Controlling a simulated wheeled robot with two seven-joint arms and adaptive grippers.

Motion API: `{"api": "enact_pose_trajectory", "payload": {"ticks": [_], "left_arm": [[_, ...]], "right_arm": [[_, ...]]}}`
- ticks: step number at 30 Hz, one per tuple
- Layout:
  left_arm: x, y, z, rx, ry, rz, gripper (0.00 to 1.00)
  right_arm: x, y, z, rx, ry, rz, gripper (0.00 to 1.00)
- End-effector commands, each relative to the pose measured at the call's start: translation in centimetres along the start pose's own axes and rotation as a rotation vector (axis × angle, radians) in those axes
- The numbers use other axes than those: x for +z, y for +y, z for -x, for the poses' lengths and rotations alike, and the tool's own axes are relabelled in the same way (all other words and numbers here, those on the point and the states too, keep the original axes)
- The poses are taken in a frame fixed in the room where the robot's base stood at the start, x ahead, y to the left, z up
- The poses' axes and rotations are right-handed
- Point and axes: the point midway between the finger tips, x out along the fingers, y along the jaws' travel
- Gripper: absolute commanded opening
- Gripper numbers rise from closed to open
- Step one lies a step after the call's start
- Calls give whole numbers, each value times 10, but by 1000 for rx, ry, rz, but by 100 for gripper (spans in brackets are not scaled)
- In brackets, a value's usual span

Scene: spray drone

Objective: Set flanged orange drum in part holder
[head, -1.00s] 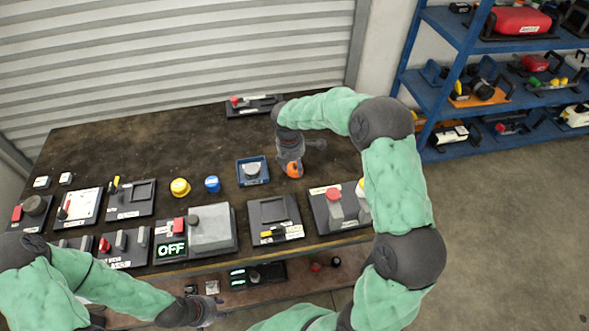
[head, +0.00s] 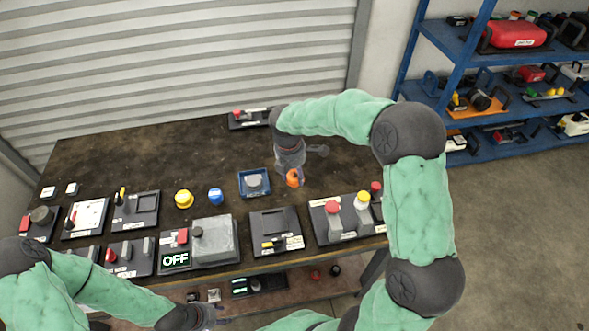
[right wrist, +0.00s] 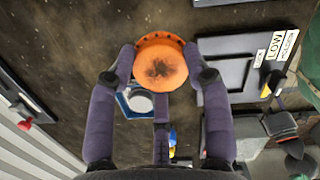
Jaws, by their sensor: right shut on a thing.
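The flanged orange drum (head: 293,178) is in my right gripper (head: 291,171), to the right of the blue tray. In the right wrist view the drum (right wrist: 160,68) sits between the two fingers, its holed flange at the upper edge and a dark smudge on its face. The fingers are shut on it. A dark plate with a square recess (head: 274,226) lies nearer the table's front edge; in the right wrist view this plate (right wrist: 222,72) has a label partly reading "LOW" and "HOLDER". My left gripper (head: 212,316) is low at the front; its fingers are unclear.
The blue tray (head: 242,190) holds a grey round part. A plate with red and yellow knobs (head: 346,232) stands right of the dark plate. A grey box with an "OFF" display (head: 213,242) stands left. The table between drum and back edge is mostly clear.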

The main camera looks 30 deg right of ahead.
Motion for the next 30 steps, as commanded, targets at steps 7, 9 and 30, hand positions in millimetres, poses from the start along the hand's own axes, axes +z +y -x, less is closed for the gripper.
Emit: {"api": "enact_pose_trajectory", "payload": {"ticks": [7,9,30], "left_arm": [[0,6,17,0,0,0,40],[1,7,20,0,0,0,40],[1,8,22,0,0,0,40]], "right_arm": [[-27,-43,31,1,0,3,17],[-33,-52,36,0,0,2,17],[-111,-114,67,-28,28,-318,17]]}}
